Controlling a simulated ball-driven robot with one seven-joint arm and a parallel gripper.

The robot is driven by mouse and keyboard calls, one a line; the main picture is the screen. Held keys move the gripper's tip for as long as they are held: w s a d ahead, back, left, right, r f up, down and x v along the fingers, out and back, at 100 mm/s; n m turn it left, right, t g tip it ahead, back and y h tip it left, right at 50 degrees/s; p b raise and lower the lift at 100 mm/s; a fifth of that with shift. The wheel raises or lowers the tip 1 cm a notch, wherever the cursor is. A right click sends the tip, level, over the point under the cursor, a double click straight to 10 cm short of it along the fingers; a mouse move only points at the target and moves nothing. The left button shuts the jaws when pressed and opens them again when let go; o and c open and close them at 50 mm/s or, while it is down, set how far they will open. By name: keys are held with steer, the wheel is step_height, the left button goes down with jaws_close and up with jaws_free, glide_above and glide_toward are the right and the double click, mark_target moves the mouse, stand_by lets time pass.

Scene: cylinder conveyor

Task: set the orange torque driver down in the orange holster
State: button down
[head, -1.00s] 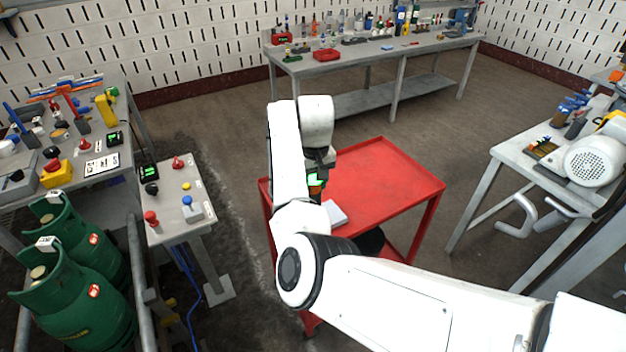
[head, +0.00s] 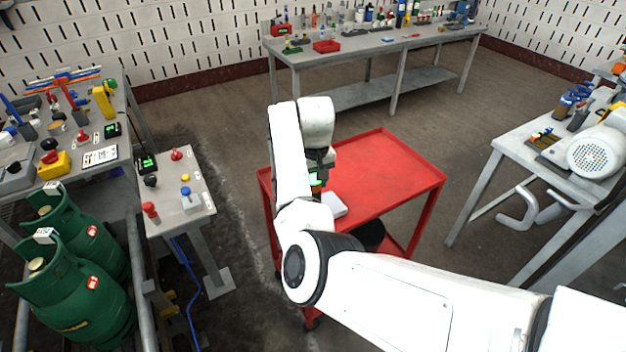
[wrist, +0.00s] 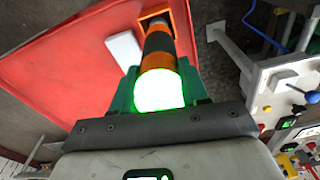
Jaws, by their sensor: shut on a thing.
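The driver's far end points at the orange holster (wrist: 146,18), a square orange frame at the edge of the red cart. The two overlap in this view, and I cannot tell whether the tip is inside or just above. In the head view a little of the driver (head: 316,189) shows below my wrist; the holster is hidden by my arm.
The red cart top (head: 385,170) is mostly bare, with a white box (head: 334,204) near the holster. A grey pedestal with buttons (head: 180,200) stands left of the cart. A workbench (head: 370,48) is behind, and a table with a motor (head: 540,150) is at right.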

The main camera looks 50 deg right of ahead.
stand_by(0.4)
steer(key=shift+f+b, duration=0.55)
steer(key=shift+f, duration=0.95)
steer(key=shift+c, duration=2.4)
jaws_free()
steer(key=shift+f, duration=0.1)
steer(key=r, duration=0.3)
steer(key=r+b, duration=0.1)
steer(key=r, duration=0.7)
steer(key=shift+s+a, duration=0.15)
steer(key=shift+s, duration=0.2)
steer(key=shift+f, duration=0.15)
